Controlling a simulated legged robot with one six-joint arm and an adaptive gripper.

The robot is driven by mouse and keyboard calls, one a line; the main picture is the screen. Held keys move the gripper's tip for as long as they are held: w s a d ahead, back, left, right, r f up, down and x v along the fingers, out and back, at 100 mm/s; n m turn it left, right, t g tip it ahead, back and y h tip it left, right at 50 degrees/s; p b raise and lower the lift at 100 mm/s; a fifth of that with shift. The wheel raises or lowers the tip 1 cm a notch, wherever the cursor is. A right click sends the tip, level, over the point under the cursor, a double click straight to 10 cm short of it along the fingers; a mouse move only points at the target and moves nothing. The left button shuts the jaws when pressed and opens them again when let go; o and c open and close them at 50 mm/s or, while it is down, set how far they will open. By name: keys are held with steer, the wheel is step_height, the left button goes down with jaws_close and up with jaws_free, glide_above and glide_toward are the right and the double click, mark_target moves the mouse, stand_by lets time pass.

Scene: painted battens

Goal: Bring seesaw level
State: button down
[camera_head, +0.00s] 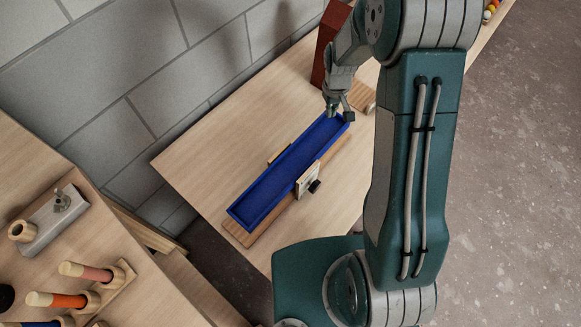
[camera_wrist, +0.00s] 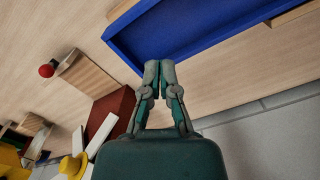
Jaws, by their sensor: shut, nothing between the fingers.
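The seesaw is a long blue trough (camera_head: 287,172) over a wooden base plank (camera_head: 235,230), with a pale pivot bracket and dark knob (camera_head: 308,183) at its middle. The trough looks empty. Its near lower-left end seems close to the plank, and its far end seems higher, but the exact tilt is hard to tell. My gripper (camera_head: 337,113) is shut and empty at the far upper-right end of the trough. In the wrist view the closed fingertips (camera_wrist: 160,66) are beside the edge of the blue trough (camera_wrist: 190,35); I cannot tell whether they touch.
A dark red block (camera_head: 322,50) and a small wooden block (camera_head: 362,97) stand beyond the far end. A red ball (camera_wrist: 46,70) shows in the wrist view. A side bench (camera_head: 90,235) at left holds pegs and a metal fixture. The table left of the trough is clear.

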steer(key=shift+r, duration=2.8)
steer(key=shift+r, duration=0.15)
steer(key=s+r+m+t, duration=0.2)
steer(key=s+r+t, duration=0.2)
steer(key=s+r, duration=1.4)
steer(key=s+r+m+t, duration=0.1)
steer(key=s+r, duration=0.3)
steer(key=s, duration=0.2)
steer(key=shift+t, duration=0.3)
steer(key=shift+r, duration=0.1)
stand_by(0.3)
